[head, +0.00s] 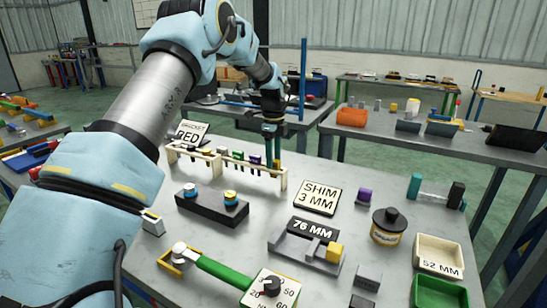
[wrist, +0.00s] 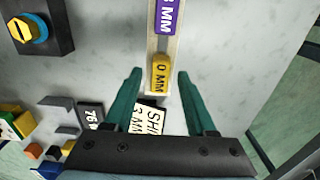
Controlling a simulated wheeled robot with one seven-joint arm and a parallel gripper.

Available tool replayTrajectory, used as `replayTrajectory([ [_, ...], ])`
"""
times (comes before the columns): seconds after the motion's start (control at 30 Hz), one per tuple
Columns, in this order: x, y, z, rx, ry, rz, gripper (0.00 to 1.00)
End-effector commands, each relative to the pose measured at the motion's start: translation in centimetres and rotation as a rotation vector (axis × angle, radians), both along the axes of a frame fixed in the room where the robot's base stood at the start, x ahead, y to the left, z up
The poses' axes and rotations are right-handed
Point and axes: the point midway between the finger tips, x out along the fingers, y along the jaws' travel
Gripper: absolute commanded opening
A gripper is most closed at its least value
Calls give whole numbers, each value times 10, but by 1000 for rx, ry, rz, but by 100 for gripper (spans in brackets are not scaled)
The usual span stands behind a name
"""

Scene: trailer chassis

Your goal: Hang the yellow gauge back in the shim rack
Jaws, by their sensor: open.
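The shim rack (head: 232,166) is a pale rail on posts at the back left of the grey table, with several coloured gauges along it. In the wrist view the yellow gauge (wrist: 160,75), marked 0 MM, sits at the rail (wrist: 154,93) near its end, beside a purple gauge (wrist: 167,14). I cannot tell how firmly it is seated. My gripper (wrist: 158,75) is open, with one teal finger on each side of the yellow gauge and visible gaps between. In the head view my gripper (head: 272,140) is above the rack's right end.
A SHIM 3 MM sign (head: 318,198) lies right of the rack. A black block with two round knobs (head: 212,208) stands in front of it. A 76 MM fixture (head: 306,245), a black-lidded can (head: 388,226) and bins (head: 438,256) occupy the front and right.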

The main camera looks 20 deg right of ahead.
Motion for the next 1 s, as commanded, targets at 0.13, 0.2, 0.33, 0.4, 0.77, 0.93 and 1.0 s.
replayTrajectory([
  [0.13,0,0,2,-1,-1,0,56],
  [0.2,0,0,8,-2,-1,0,56],
  [0.33,1,-1,23,-3,-2,1,56],
  [0.4,1,0,37,-3,-4,1,56],
  [0.77,1,0,110,-2,-3,0,56],
  [0.93,0,0,126,-1,-1,0,56],
  [1.0,0,0,129,-1,-1,0,56],
])
